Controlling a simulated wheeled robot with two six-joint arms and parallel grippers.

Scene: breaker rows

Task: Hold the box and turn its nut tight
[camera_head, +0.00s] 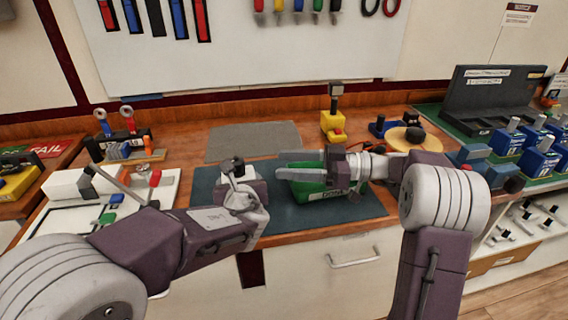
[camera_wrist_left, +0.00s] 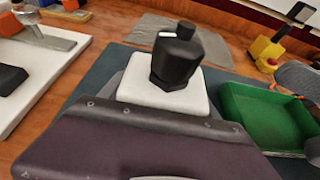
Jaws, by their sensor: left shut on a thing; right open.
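A small white box top with a black nut on it shows in the left wrist view: the nut (camera_wrist_left: 174,58) stands upright in the middle of the box (camera_wrist_left: 150,92). In the head view the dark nut (camera_head: 233,164) is small, over the mat. My right gripper (camera_head: 281,164) is open and empty. Its two grey fingers point left, over the green bin and to the right of the nut, apart from it.
The green bin (camera_head: 322,193) stands on the dark mat (camera_head: 376,207), right of the box. A grey mat (camera_head: 254,141) lies behind. A yellow block device (camera_head: 334,122) stands at the back. A white tray (camera_head: 166,186) with small parts is left. Blue breakers (camera_head: 508,142) stand right.

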